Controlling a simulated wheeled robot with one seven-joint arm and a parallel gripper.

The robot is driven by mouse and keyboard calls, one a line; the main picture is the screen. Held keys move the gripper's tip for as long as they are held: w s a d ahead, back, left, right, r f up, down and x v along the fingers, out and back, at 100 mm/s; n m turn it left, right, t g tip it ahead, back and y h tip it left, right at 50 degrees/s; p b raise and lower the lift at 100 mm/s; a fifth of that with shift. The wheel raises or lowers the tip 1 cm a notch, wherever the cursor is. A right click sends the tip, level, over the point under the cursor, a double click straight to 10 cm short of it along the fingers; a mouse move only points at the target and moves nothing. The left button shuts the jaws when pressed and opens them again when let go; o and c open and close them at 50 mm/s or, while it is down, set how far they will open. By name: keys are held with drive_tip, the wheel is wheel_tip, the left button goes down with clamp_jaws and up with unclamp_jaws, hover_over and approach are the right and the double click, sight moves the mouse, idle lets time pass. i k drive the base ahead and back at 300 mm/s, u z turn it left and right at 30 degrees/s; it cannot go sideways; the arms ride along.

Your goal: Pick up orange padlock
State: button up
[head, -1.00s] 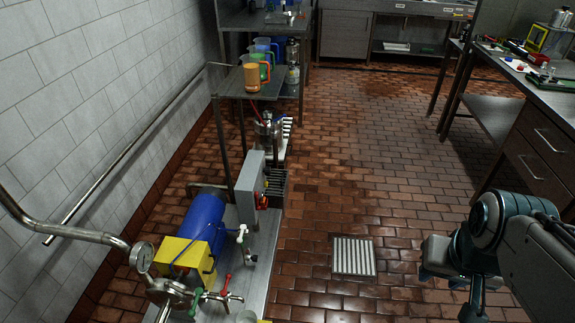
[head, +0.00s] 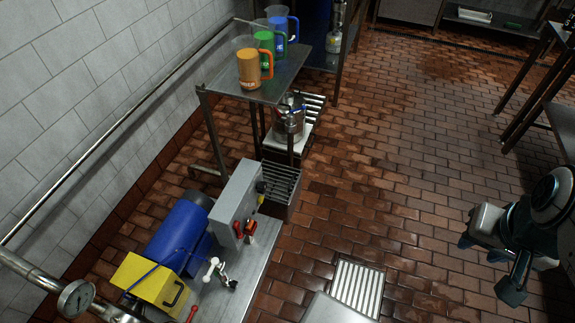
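No padlock can be made out for certain in the head view. A small red-orange piece (head: 248,228) sits on the front of a grey box (head: 232,205) on the metal skid at lower left. It is too small to tell whether it is a padlock or a switch handle. My gripper (head: 481,251) hangs over the tiled floor at the right, far from the grey box and touching nothing visible. Its fingertips are too small and dark to tell whether they are open or shut.
A steel table (head: 222,80) holds orange, green and blue jugs. A floor grate (head: 357,288) lies in the middle.

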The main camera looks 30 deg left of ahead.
sight(250, 225)
drive_tip(key=i, duration=1.55)
drive_tip(key=u, duration=3.9)
